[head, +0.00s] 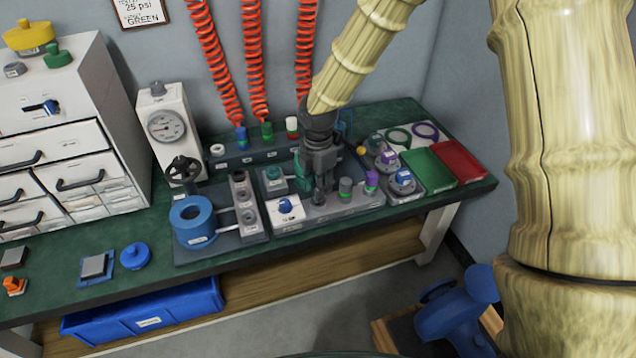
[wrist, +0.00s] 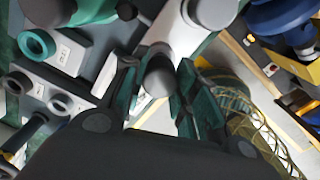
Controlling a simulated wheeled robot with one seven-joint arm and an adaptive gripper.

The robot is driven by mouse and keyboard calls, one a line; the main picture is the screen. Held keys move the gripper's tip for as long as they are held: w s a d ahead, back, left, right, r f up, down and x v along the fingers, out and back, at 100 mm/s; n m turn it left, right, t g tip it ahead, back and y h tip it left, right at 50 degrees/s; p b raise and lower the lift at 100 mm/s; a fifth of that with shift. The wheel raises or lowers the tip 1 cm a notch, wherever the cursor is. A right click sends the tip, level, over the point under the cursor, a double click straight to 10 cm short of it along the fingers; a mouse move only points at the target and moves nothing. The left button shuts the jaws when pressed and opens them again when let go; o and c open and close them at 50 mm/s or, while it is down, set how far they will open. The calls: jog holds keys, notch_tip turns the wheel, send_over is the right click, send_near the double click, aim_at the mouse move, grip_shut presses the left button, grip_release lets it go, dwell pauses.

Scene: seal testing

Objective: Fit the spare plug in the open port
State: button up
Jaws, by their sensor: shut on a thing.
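My gripper (head: 322,190) points down over the grey tray (head: 345,212) in the middle of the bench. It is shut on a dark grey cylindrical plug (wrist: 158,75), which shows between the fingers in the wrist view. In the head view the gripper hides this plug, and I cannot tell whether it is free or standing in something. A grey block with several round ports (head: 243,196) is left of the tray; I cannot tell which port is open.
A blue ring-shaped vessel (head: 192,222) and a gauge box (head: 166,126) stand to the left. Red coiled hoses (head: 256,60) hang behind. Green (head: 427,169) and red (head: 458,161) trays lie at the right. The green bench front left of centre has free room.

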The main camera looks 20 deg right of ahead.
jog(key=shift+f, duration=0.7)
jog(key=o, duration=1.2)
jog(key=shift+c, duration=0.2)
notch_tip(320, 180, up, 12)
